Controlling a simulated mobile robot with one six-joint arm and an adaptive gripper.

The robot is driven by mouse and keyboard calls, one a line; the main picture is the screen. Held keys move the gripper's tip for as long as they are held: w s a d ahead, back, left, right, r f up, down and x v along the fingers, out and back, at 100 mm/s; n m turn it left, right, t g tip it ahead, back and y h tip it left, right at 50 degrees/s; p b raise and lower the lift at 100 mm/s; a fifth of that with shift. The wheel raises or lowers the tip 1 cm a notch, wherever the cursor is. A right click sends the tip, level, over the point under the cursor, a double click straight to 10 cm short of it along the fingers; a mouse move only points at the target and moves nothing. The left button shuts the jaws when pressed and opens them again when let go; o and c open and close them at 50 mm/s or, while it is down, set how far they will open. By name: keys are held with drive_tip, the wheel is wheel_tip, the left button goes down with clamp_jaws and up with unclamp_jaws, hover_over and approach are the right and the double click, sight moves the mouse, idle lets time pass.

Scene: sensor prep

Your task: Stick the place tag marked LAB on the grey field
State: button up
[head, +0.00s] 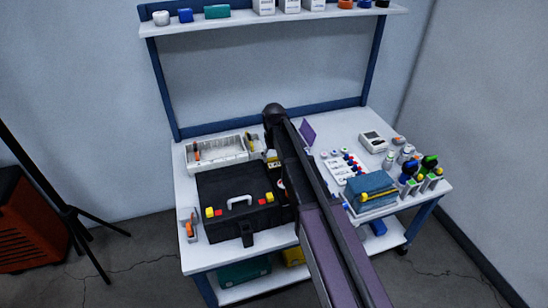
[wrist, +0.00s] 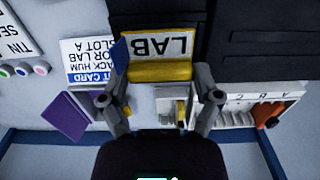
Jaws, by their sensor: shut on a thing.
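The LAB tag (wrist: 161,45) is a pale plate with black letters, upside down in the wrist view. A yellow bar (wrist: 160,72) runs along its lower edge, between the fingers of my gripper (wrist: 163,92). My gripper is shut on it, one finger at each end of the bar. In the head view my arm hides most of the gripper; a small yellow bit shows just left of the arm. The black case (head: 222,190) lies under and left of my arm; its dark lid also shows in the wrist view (wrist: 255,45). I cannot make out the grey field for certain.
A white compartment tray (head: 217,153) stands behind the case. A printed card (wrist: 88,58) and a purple plate (wrist: 66,116) lie beside the tag in the wrist view.

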sight(274, 158)
drive_tip(key=shift+f, duration=0.15)
drive_tip(key=o, duration=0.6)
idle(0.4)
drive_tip(key=shift+r+p, duration=3.4)
drive_tip(key=shift+r, duration=0.15)
